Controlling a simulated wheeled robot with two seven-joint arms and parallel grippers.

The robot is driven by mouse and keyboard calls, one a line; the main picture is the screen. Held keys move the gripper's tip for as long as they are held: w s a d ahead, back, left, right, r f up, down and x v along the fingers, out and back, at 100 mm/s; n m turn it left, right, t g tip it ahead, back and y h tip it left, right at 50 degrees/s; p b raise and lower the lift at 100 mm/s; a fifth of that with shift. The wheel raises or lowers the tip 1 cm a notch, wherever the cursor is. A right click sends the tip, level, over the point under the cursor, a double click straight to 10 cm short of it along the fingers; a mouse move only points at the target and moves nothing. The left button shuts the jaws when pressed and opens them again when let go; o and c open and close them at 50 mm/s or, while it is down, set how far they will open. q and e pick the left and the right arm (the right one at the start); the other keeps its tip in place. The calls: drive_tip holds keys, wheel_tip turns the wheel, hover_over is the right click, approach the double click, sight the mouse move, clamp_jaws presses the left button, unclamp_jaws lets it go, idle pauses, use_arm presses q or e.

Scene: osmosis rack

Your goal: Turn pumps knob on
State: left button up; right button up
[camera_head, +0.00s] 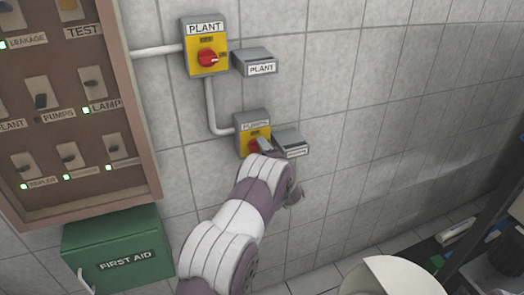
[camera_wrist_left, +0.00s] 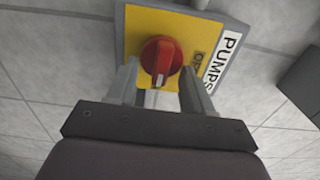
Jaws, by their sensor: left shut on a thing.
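The pumps switch box (camera_head: 241,124) is grey with a yellow face and hangs on the tiled wall, below the plant switch. Its red pumps knob (camera_wrist_left: 161,60) shows between my left gripper's fingers in the left wrist view. In the head view the knob is mostly hidden by my left gripper (camera_head: 264,146). In the left wrist view my left gripper (camera_wrist_left: 158,85) has one finger on each side of the knob and is shut on it. The "PUMPS" label (camera_wrist_left: 222,60) and part of an "OFF" mark are visible beside the knob. My right gripper is not in view.
The plant switch box (camera_head: 204,45) with its red knob is above. A grey lidded box (camera_head: 289,141) sits just right of the pumps switch. A brown-framed panel (camera_head: 142,130) and green first aid box (camera_head: 117,249) are at left. The wall to the right is clear.

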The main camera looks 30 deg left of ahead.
use_arm(q)
drive_tip(key=o, duration=1.1)
drive_tip(key=shift+c, duration=0.2)
drive_tip(key=b+v, duration=0.4)
drive_tip(key=v, duration=0.8)
drive_tip(key=shift+s+d, duration=0.25)
